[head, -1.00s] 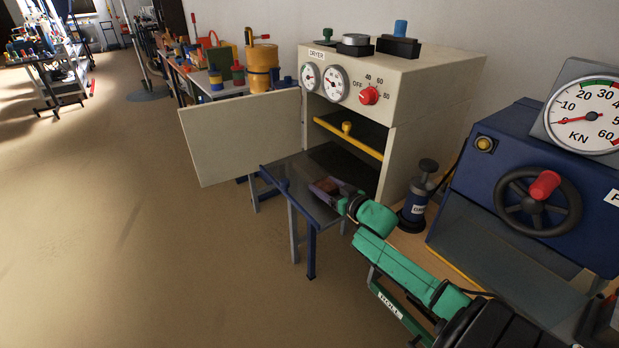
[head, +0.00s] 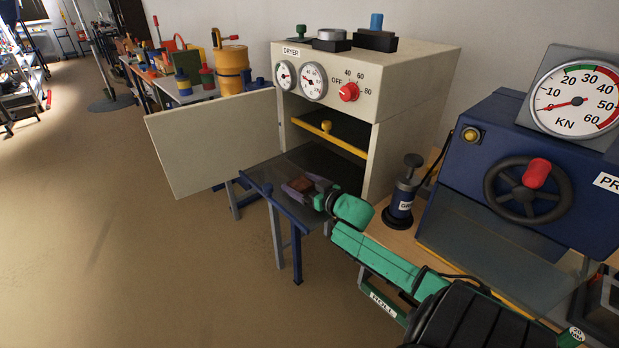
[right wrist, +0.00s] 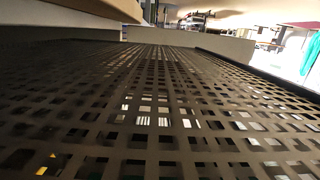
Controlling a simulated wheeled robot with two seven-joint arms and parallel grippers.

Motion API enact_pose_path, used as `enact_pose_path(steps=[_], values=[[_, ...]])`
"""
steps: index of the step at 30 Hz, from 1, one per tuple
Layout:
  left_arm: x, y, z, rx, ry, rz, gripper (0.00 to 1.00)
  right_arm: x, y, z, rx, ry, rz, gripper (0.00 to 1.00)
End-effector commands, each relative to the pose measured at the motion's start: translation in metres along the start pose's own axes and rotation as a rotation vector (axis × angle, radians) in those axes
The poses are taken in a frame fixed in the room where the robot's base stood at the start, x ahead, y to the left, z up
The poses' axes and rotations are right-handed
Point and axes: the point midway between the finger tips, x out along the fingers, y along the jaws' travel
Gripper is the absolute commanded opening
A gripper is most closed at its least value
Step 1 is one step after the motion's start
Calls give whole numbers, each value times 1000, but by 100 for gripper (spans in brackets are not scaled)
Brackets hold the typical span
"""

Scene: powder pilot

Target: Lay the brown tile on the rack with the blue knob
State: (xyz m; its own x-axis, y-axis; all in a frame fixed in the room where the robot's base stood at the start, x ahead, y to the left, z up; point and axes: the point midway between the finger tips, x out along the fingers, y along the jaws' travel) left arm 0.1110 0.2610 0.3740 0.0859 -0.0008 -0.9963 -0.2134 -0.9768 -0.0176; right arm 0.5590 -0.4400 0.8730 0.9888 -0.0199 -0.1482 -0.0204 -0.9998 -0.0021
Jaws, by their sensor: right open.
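The brown tile (head: 302,184) is small and lies flat at the pulled-out dark mesh rack (head: 262,172), which has a blue front bar (head: 275,206). My right gripper (head: 301,186) is open, low over this rack, with its fingers around the tile. I cannot tell whether the tile touches a finger. The right wrist view shows the perforated rack surface (right wrist: 150,110) close up, without the tile or fingers. My left gripper is not in view.
The cream dryer (head: 400,85) has its door (head: 215,140) swung open to the left. A second rack with a yellow bar and yellow knob (head: 326,127) sits above inside.

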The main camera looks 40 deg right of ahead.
Motion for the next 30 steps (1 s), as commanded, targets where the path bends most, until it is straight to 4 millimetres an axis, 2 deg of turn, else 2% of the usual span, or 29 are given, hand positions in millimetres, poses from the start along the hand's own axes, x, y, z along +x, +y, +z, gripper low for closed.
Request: enact_pose_path(steps=[5,19,23,30], values=[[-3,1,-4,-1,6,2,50,-21,0,2,3,-5,-1,100],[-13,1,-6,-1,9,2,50,-110,0,2,2,-4,2,100],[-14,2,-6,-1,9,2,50,-119,0,0,0,-1,1,100],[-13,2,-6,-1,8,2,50,-119,0,0,0,-1,1,100]])
